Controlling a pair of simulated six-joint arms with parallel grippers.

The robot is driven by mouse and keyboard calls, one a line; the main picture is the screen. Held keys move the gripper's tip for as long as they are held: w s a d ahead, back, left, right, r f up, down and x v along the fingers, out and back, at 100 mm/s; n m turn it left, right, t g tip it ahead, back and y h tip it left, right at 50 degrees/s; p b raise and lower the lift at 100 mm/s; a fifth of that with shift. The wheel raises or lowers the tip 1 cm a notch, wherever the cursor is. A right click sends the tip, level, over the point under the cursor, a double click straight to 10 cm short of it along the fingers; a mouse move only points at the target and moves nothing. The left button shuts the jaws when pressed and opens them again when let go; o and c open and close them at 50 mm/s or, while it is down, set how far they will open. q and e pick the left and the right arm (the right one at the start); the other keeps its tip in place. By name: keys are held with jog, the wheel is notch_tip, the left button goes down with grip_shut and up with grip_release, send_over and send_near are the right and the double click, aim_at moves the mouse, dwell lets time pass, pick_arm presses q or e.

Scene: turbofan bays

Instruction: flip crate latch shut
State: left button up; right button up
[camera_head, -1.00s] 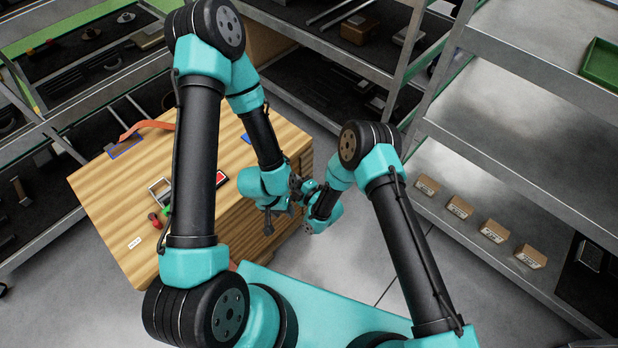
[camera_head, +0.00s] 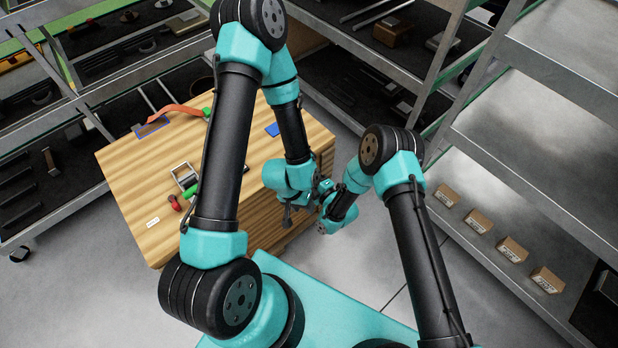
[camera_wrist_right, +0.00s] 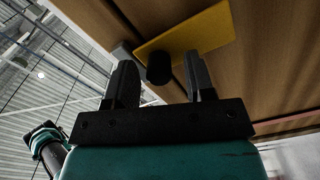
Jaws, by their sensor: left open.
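The wooden crate (camera_head: 150,190) stands at the left in the head view. In the right wrist view, a yellow plate (camera_wrist_right: 207,33) with a dark round knob (camera_wrist_right: 158,68) lies against the crate's wood (camera_wrist_right: 270,55); it looks like the latch. My right gripper (camera_wrist_right: 161,82) has its fingers apart, with the knob showing between them and a gap to each finger. My left gripper (camera_head: 298,211) is open, beside the crate's right edge, close to the right wrist. The latch itself is hidden behind my arms in the head view.
On the crate top lie a metal-framed fitting (camera_head: 184,177), a red-and-green part (camera_head: 175,203), an orange strap (camera_head: 183,110) and a white label (camera_head: 153,222). Shelving stands behind and at the right, with several small cardboard boxes (camera_head: 512,250). Grey floor is free between.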

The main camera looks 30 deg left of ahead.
jog(key=v, duration=1.7)
jog(key=shift+d, duration=0.3)
jog(key=w+d+m+g+h, duration=0.1)
jog(key=w+d+m+h, duration=0.3)
jog(key=d+m+h, duration=0.75)
jog(key=s+d+r+m+g, duration=0.1)
jog(key=s+d+m, duration=0.2)
jog(key=d+m, duration=0.3)
jog(key=s+d+r+m+g+h, duration=0.1)
jog(key=s+d+m, duration=0.3)
jog(key=d, duration=0.4)
jog(key=s+d+r+m+g, duration=0.3)
jog(key=d+m, duration=0.4)
jog(key=shift+s+d+m, duration=0.25)
jog(key=shift+d+m, duration=0.1)
jog(key=shift+d, duration=0.05)
